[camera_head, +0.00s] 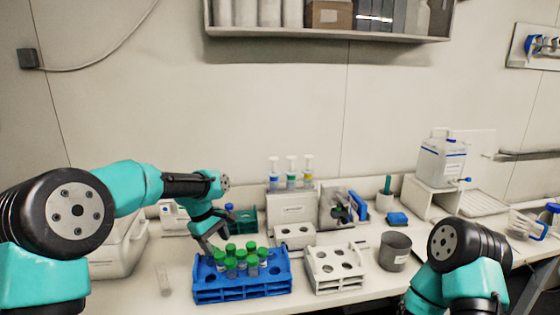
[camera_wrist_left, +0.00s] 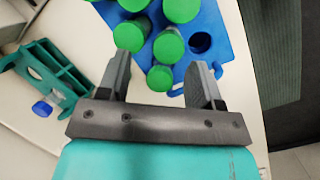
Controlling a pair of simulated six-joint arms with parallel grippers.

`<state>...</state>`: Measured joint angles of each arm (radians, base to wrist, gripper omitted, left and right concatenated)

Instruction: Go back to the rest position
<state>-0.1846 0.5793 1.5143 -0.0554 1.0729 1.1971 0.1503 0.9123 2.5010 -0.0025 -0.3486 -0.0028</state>
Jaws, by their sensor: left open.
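My left gripper (camera_head: 209,245) is open at the back left of the blue rack (camera_head: 243,291). In the left wrist view, the fingers of my left gripper (camera_wrist_left: 161,72) are apart, with one green-capped tube (camera_wrist_left: 160,78) showing between them; I cannot tell whether they touch it. Several green-capped tubes (camera_head: 252,262) stand in the rack, and an empty hole shows in the blue rack (camera_wrist_left: 226,49) in the wrist view. My right arm is at the lower right of the head view, but its gripper is out of view.
A white rack (camera_head: 335,284) stands right of the blue rack, with a grey cup (camera_head: 395,252) beyond it. A green rack (camera_head: 243,219) stands behind the left gripper. Dispenser bottles (camera_head: 291,180) stand at the back. A wall shelf (camera_head: 330,34) hangs above; the space between is clear.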

